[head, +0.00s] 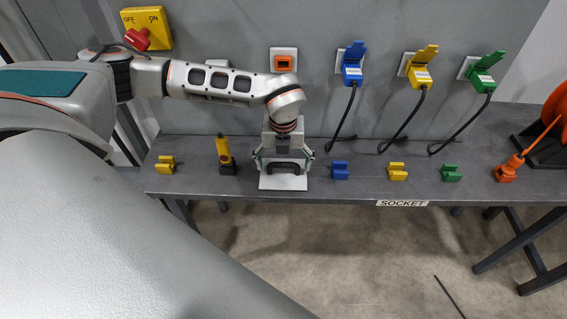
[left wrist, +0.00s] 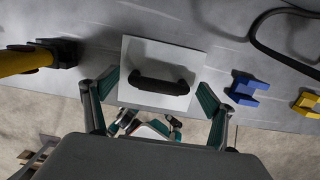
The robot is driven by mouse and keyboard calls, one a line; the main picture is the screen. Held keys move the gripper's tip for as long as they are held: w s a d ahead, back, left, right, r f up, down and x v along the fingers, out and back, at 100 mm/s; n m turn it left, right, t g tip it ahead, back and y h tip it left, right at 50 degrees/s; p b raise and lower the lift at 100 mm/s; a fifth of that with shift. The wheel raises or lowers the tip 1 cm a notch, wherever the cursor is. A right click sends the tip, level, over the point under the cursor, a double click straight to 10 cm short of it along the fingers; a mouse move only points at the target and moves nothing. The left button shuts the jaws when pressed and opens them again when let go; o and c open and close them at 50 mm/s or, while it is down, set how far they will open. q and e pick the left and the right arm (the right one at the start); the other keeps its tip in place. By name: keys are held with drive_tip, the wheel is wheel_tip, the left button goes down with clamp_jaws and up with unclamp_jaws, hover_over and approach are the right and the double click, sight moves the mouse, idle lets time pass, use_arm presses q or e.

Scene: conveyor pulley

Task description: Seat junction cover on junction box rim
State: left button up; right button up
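The junction cover (head: 283,183), a white square plate with a black bar handle, lies flat on the grey bench near its front edge. It also shows in the left wrist view (left wrist: 135,96), with the whole handle (left wrist: 160,85) in sight. My left gripper (head: 284,158) points down over the cover. Its fingers are spread wide on either side of the handle, and nothing is between them in its grip. A pale wall fitting (head: 217,64) is partly hidden behind my left arm; I cannot tell whether it is the junction box. My right gripper is not in view.
A yellow-black tool (head: 224,155) stands close left of the cover, and a blue block (head: 340,171) lies to the right. Further blocks, hanging cables and blue, yellow and green wall plugs (head: 352,65) are rightward. A switch box (head: 147,28) is upper left.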

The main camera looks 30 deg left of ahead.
sight(283, 177)
use_arm(q)
wheel_tip(283, 177, up, 8)
drive_tip(key=s, duration=0.1)
drive_tip(key=shift+s+d+f+b, duration=0.15)
drive_tip(key=shift+d+f+b, duration=0.05)
drive_tip(key=shift+d+b, duration=0.25)
drive_tip(key=shift+s, duration=0.1)
